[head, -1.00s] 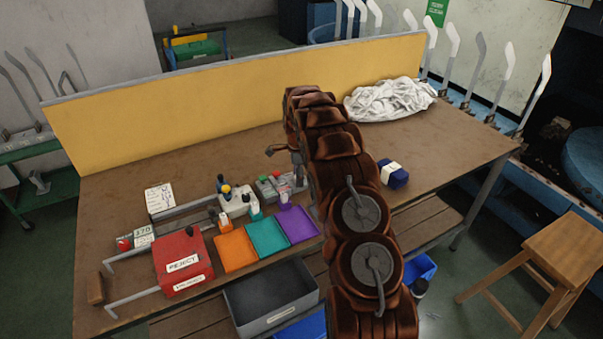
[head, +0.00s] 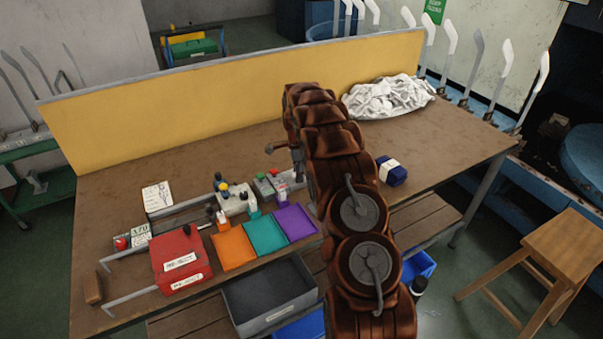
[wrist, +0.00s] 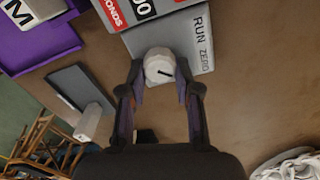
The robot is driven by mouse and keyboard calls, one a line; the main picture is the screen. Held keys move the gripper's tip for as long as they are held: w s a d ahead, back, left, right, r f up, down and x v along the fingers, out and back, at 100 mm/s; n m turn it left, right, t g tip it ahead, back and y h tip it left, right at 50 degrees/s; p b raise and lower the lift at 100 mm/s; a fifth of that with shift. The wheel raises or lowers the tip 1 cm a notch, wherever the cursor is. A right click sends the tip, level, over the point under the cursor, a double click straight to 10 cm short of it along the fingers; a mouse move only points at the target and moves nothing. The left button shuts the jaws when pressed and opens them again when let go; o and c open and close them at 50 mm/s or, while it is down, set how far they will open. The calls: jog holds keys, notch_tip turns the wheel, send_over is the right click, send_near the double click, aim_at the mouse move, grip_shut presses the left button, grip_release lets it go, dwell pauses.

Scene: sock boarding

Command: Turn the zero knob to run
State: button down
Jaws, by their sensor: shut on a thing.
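The zero knob (wrist: 159,68) is a pale, faceted round knob with a dark pointer line, seen in the wrist view. It sits on a grey plate (wrist: 190,38) lettered RUN and ZERO. The pointer line slants toward the lower right of the wrist view. My gripper (wrist: 160,86) has a finger on each side of the knob and is shut on it. In the head view my arm hides most of the gripper and the knob.
A grey box with a red SECONDS label (wrist: 125,12) adjoins the plate. Orange (head: 233,249), teal (head: 265,236) and purple (head: 296,223) trays lie along the bench front. A red reject box (head: 180,262) stands left. A white cloth pile (head: 388,97) lies at the back right.

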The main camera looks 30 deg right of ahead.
jog(key=shift+w+a+f+n+b, duration=0.2)
jog(key=shift+a+n+b, duration=0.35)
jog(key=shift+b, duration=0.2)
jog(key=n+b, duration=0.2)
jog(key=shift+n+b, duration=0.35)
jog(key=shift+b, duration=0.05)
jog(key=n+b, duration=0.3)
jog(key=n, duration=0.1)
jog(key=shift+s+n, duration=0.1)
jog(key=shift+n, duration=0.2)
jog(key=n+b, duration=0.2)
jog(key=n, duration=0.2)
jog(key=shift+n, duration=0.3)
jog(key=shift+s+d+n+b, duration=0.1)
jog(key=shift+n+b, duration=0.65)
jog(key=shift+n, duration=1.45)
jog(key=c, duration=0.8)
grip_release()
jog(key=shift+r, duration=0.15)
jog(key=shift+d, duration=0.1)
